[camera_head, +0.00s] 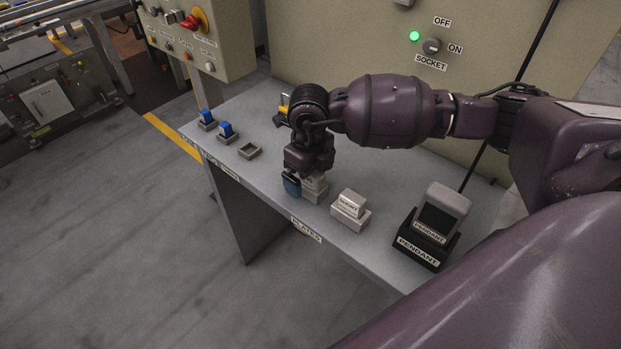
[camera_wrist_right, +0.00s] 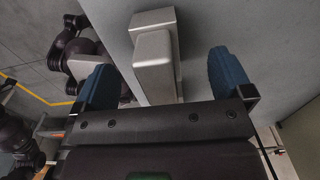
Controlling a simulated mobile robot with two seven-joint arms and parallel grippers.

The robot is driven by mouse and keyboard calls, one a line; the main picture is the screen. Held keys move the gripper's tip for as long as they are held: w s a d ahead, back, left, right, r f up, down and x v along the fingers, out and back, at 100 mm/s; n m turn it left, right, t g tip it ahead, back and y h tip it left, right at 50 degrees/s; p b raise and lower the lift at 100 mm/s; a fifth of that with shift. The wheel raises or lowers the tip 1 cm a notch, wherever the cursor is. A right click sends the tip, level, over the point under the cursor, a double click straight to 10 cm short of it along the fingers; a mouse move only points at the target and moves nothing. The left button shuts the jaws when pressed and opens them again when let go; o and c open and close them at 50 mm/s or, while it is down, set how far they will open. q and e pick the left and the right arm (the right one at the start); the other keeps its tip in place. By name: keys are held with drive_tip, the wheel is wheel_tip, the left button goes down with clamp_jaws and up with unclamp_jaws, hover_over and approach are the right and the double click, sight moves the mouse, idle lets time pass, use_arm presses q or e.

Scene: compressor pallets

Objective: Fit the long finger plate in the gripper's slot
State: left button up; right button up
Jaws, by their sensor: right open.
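A pale grey stepped block (camera_head: 315,188), likely the long finger plate on its holder, stands on the bench behind my right gripper (camera_head: 301,181). Its label is not visible. In the right wrist view the grey block (camera_wrist_right: 155,55) lies between the two blue fingers of my right gripper (camera_wrist_right: 165,75), with a gap on both sides. The gripper is open, pointing down at the block. In the head view only one blue finger shows clearly. A second pale block (camera_head: 350,204), whose label seems to read SHORT, sits to the right. I cannot make out the slot. My left gripper is not in view.
The grey bench (camera_head: 377,171) has a PLATES label on its front edge. A pendant (camera_head: 441,212) stands in a black holder at the right. Two blue-topped pieces (camera_head: 226,131) and an empty square holder (camera_head: 250,151) are at the left. A control panel (camera_head: 445,75) rises behind.

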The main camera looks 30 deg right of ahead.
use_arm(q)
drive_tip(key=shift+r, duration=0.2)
use_arm(e)
clamp_jaws()
idle(0.6)
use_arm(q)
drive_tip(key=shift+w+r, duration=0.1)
use_arm(e)
drive_tip(key=shift+r, duration=0.2)
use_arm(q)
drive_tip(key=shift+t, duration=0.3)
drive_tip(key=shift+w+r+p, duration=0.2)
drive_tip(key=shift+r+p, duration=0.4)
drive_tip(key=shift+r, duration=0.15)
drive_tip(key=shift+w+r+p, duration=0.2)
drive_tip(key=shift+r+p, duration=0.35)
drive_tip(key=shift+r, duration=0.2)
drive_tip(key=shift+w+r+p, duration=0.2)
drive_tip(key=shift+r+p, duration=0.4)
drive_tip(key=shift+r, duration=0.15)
use_arm(e)
drive_tip(key=shift+r, duration=2.8)
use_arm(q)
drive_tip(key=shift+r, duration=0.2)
use_arm(e)
drive_tip(key=shift+r, duration=0.25)
